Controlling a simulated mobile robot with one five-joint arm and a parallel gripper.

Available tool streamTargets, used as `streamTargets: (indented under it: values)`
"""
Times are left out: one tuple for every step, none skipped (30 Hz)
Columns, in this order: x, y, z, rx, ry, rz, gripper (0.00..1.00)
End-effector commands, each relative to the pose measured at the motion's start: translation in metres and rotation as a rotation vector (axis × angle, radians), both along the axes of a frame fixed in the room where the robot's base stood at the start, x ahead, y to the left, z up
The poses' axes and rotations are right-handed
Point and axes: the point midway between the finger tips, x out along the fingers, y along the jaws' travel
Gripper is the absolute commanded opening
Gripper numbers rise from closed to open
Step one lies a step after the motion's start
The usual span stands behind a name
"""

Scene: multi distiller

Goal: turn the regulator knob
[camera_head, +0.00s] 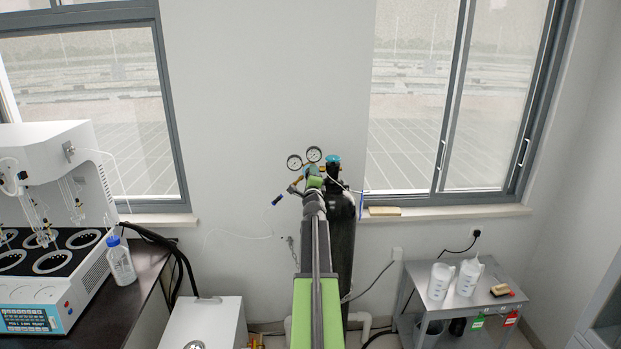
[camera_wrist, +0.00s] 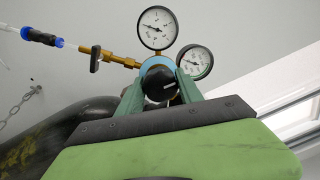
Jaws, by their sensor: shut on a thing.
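The regulator with two round gauges (camera_head: 303,159) sits beside the top of a black gas cylinder (camera_head: 341,235). In the wrist view the regulator knob (camera_wrist: 159,83) is a dark round knob with a white mark, below the upper gauge (camera_wrist: 157,28) and left of the lower gauge (camera_wrist: 195,62). My gripper (camera_wrist: 160,88) is shut on the knob, one green finger on each side of it. In the head view my arm hides most of the knob and the fingers.
A brass outlet with a small valve handle (camera_wrist: 95,58) and a blue-ended hose (camera_wrist: 40,37) extends left of the regulator. A distiller (camera_head: 50,220) stands on a dark bench at left. A grey cart (camera_head: 408,292) with two white jugs stands at right.

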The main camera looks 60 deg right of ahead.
Motion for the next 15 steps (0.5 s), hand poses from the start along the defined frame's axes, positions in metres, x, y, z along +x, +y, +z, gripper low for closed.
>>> streamTargets:
  values:
    - [-0.0004, -0.0009, 0.0014, -0.003, -0.001, 0.001, 0.02]
    - [-0.0004, -0.0009, 0.0013, -0.004, 0.000, 0.001, 0.02]
    - [-0.0003, -0.0008, 0.0014, -0.004, 0.000, 0.001, 0.02]
    - [-0.0003, -0.0008, 0.0014, -0.003, -0.001, 0.001, 0.02]
    - [-0.0003, -0.0008, 0.0014, -0.003, -0.001, 0.001, 0.02]
    - [-0.0002, -0.0008, 0.0014, -0.003, -0.001, 0.001, 0.02]
    - [-0.0002, -0.0009, 0.0014, -0.003, -0.001, 0.001, 0.02]
    - [-0.0001, -0.0008, 0.0015, -0.003, -0.001, 0.001, 0.02]
    - [-0.0001, -0.0008, 0.0015, -0.003, -0.001, 0.001, 0.02]
    - [0.0000, -0.0007, 0.0015, -0.003, -0.001, 0.001, 0.02]
    - [-0.0001, -0.0008, 0.0015, -0.003, -0.002, 0.001, 0.47]
    - [-0.0001, -0.0008, 0.0014, -0.003, -0.002, 0.001, 0.52]
    - [0.0000, -0.0007, 0.0013, -0.002, -0.001, 0.001, 0.56]
    - [0.0001, -0.0006, 0.0012, -0.002, -0.001, 0.001, 0.60]
    - [0.0001, -0.0004, 0.0010, -0.002, -0.001, 0.001, 0.64]
